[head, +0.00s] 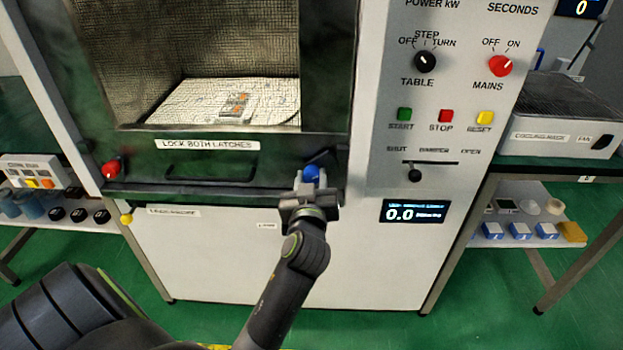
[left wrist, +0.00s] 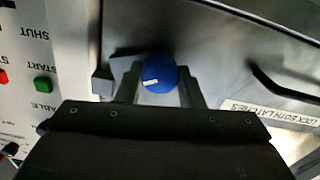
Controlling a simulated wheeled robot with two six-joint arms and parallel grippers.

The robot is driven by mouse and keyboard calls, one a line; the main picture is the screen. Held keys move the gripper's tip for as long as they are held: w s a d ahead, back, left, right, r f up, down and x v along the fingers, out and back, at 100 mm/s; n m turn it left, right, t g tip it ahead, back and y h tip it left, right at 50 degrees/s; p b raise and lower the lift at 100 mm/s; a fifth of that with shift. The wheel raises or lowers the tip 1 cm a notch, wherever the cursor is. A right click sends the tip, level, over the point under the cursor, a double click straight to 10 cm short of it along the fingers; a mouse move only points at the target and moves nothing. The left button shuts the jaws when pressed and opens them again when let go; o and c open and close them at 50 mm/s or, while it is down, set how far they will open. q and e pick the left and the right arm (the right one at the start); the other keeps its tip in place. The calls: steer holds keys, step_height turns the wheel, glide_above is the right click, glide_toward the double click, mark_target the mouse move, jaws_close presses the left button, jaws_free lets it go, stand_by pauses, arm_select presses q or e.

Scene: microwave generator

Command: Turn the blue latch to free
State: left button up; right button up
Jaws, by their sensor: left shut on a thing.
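The blue latch (head: 312,172) is a round knob at the lower right of the green microwave door (head: 200,190). In the left wrist view the blue knob (left wrist: 159,73), with a white mark on it, sits between the two fingers. My left gripper (head: 309,190) is at the knob and shut on it. The gripper also shows in the left wrist view (left wrist: 158,90). The red latch (head: 111,169) is at the door's lower left. My right gripper does not show.
A black door handle (head: 210,173) lies between the latches, under a label reading LOCK BOTH LATCHES (head: 205,144). The control panel (head: 440,130) with knobs and buttons is right of the door. Side benches stand left and right. Green floor is open in front.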

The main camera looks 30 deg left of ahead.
arm_select(q)
steer(key=c, duration=0.4)
steer(key=shift+o, duration=0.2)
